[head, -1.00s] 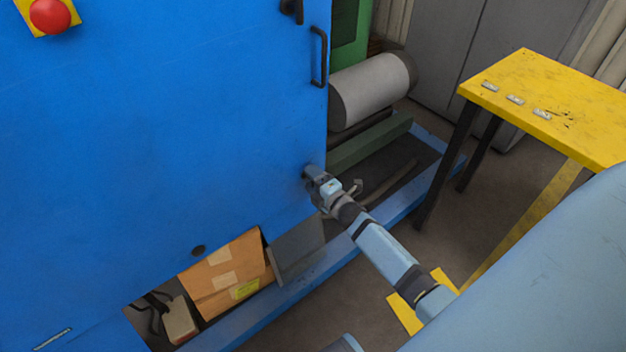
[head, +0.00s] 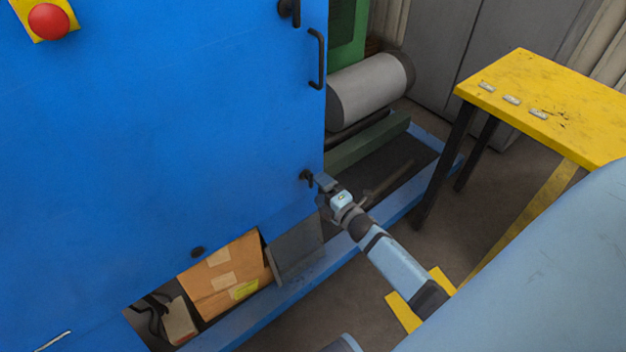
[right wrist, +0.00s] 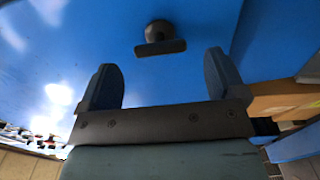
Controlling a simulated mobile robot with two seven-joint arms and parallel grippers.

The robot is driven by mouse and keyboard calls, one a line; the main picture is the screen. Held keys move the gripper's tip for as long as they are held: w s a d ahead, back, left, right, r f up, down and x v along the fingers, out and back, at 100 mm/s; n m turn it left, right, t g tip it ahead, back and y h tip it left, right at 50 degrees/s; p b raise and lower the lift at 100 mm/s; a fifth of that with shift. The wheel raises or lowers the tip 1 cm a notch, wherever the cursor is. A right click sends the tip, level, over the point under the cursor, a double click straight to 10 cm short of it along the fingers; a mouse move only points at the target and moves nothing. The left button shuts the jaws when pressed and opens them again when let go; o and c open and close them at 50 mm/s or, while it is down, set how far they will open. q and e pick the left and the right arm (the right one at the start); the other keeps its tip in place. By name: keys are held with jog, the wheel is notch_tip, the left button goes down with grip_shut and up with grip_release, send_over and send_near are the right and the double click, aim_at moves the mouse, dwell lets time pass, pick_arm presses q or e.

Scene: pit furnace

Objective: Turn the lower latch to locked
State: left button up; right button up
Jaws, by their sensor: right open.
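The lower latch (head: 306,176) is a small dark knob with a short bar, low on the right edge of the blue door (head: 170,130). In the right wrist view the latch (right wrist: 160,40) shows its round base and bar, beyond the fingertips and roughly centred between them. My right gripper (head: 322,184) is just right of the latch, apart from it. Its two fingers stand wide open and empty in the right wrist view (right wrist: 163,72). Whether the latch is at its locked position I cannot tell. My left gripper is out of view.
An upper latch (head: 289,10) and a vertical handle (head: 318,58) are higher on the door edge. A cardboard box (head: 215,280) sits under the door. A yellow table (head: 550,85) stands right. A grey cylinder (head: 370,92) lies behind the door edge.

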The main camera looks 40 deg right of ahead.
pick_arm(q)
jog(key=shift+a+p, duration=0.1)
jog(key=shift+p, duration=0.3)
pick_arm(e)
jog(key=s, duration=0.9)
jog(key=shift+d, duration=0.35)
